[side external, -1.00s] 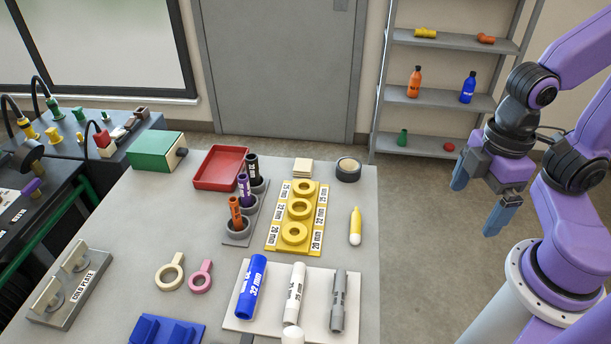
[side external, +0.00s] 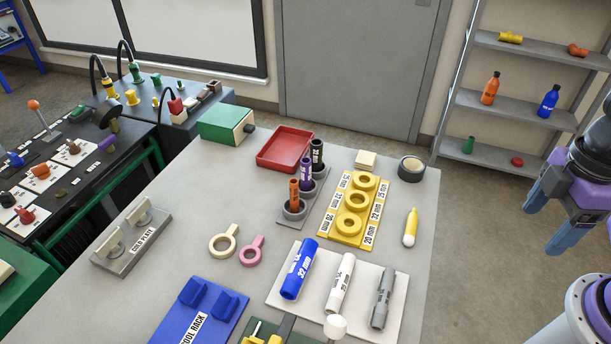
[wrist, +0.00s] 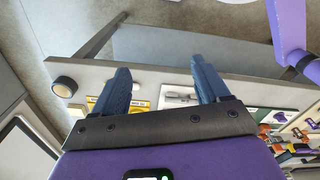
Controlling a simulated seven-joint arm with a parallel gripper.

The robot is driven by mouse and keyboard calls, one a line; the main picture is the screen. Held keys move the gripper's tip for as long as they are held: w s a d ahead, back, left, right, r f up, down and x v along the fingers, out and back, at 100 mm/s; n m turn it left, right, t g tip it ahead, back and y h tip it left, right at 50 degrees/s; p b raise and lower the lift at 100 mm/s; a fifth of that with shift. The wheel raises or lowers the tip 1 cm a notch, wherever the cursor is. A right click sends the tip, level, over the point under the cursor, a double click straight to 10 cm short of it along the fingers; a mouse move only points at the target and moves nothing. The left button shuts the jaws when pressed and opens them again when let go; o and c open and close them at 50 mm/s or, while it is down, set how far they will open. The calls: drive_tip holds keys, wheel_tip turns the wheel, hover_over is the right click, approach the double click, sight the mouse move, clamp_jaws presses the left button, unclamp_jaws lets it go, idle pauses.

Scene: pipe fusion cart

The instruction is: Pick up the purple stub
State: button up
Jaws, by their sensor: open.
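The purple stub (side external: 305,175) stands upright in the middle cup of a grey holder (side external: 289,225) on the table, in the side external view. A black stub (side external: 317,154) stands behind it and an orange stub (side external: 294,194) in front of it, in the same holder. My gripper (side external: 560,228) is at the right, off the table's right edge and well apart from the stubs. In the wrist view my gripper (wrist: 160,88) shows its two blue fingers spread, with nothing held between them. I cannot make out the purple stub in the wrist view.
Right of the holder is a yellow ring block (side external: 345,226), with a red tray (side external: 284,146) behind. A yellow marker (side external: 410,228) and tape roll (side external: 411,168) lie near the right edge. Blue, white and grey pipes lie on a white board (side external: 275,295) in front.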

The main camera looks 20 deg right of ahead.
drive_tip(key=shift+c, duration=1)
drive_tip(key=r+n, duration=0.2)
hover_over(306, 174)
drive_tip(key=w, duration=0.1)
drive_tip(key=f, duration=1.1)
drive_tip(key=shift+d, duration=0.4)
drive_tip(key=shift+a+f, duration=0.15)
drive_tip(key=shift+f, duration=2.85)
clamp_jaws()
